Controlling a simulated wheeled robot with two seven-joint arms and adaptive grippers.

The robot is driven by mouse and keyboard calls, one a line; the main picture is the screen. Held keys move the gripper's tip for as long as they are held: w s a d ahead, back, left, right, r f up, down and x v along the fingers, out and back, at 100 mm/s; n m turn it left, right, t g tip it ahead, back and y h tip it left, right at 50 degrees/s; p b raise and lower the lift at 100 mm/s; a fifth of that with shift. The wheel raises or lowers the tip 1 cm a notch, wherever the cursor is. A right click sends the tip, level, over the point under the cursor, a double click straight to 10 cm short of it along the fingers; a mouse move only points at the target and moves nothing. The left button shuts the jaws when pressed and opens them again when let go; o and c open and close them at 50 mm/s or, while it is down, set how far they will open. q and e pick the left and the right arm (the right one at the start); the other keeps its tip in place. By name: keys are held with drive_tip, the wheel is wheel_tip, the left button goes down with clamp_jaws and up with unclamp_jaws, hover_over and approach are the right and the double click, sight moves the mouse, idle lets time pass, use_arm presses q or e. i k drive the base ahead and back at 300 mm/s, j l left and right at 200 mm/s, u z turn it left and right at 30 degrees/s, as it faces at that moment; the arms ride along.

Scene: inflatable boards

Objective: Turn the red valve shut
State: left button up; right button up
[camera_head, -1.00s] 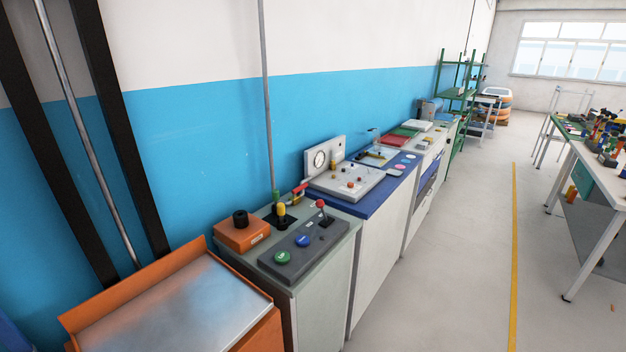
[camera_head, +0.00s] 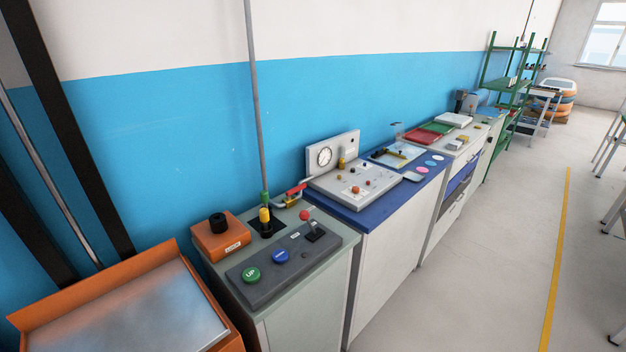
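The red valve (camera_head: 291,190) shows as a small red lever in the camera_head view. It is low at the wall, near the grey upright pipe (camera_head: 256,110), behind the gap between the grey-green cabinet and the blue-topped cabinet. Its far end reaches toward the foot of the gauge panel. It is too small to tell exactly how it is turned. A separate red-knobbed lever (camera_head: 306,215) stands on the dark control box in front of it. Neither of my grippers is in view.
A grey-green cabinet (camera_head: 336,253) carries a dark control box (camera_head: 268,272) with green and blue buttons, a yellow-handled lever (camera_head: 265,217) and an orange box (camera_head: 218,240). A gauge panel (camera_head: 345,147) stands on the blue-topped cabinet (camera_head: 385,200). The floor (camera_head: 480,265) at right is clear.

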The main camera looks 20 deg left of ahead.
sight(303, 186)
drive_tip(key=i+l, duration=0.85)
